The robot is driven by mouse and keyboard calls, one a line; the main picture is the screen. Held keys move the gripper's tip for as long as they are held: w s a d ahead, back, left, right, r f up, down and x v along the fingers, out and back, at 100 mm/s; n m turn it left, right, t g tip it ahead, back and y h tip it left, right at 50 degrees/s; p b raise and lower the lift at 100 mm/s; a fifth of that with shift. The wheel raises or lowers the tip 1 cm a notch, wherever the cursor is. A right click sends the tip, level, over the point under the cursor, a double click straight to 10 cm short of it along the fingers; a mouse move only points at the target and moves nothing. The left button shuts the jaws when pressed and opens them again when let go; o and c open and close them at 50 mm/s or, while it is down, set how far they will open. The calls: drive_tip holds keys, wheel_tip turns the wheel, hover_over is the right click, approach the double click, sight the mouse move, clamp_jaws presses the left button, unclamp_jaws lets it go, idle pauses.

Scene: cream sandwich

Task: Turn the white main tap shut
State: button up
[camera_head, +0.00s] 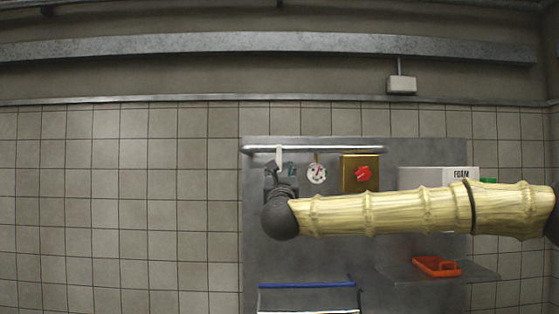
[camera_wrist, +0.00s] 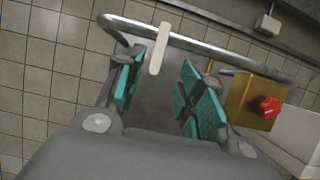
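The white main tap is a small white lever (camera_head: 279,156) on the horizontal metal pipe (camera_head: 340,149) at the top of the grey panel. In the head view it hangs straight down from the pipe, across it. It also shows in the wrist view as a white bar (camera_wrist: 160,48), slightly tilted. My gripper (camera_wrist: 158,92) is open, with teal pads on both fingers. The lever appears between the fingers, nearer the left one, and seems beyond the tips; contact cannot be made out. In the head view my gripper (camera_head: 280,172) is just below the lever, partly hidden by my wrist.
A round gauge (camera_head: 317,173) and a brass box (camera_head: 352,183) with a red knob (camera_head: 363,173) are right of the lever. A white FOAM box (camera_head: 425,176) is further right. An orange object (camera_head: 437,266) lies on a grey shelf (camera_head: 400,275). Tiled wall (camera_head: 120,200) at left is clear.

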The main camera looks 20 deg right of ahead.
sight(279, 162)
drive_tip(key=p+x, duration=0.4)
drive_tip(key=x, duration=0.3)
drive_tip(key=shift+w+r, duration=0.2)
drive_tip(key=shift+w, duration=0.15)
drive_tip(key=shift+p+x, duration=0.6)
drive_tip(key=shift+x, duration=0.4)
drive_tip(key=shift+w+f, duration=0.1)
drive_tip(key=shift+f, duration=0.1)
clamp_jaws()
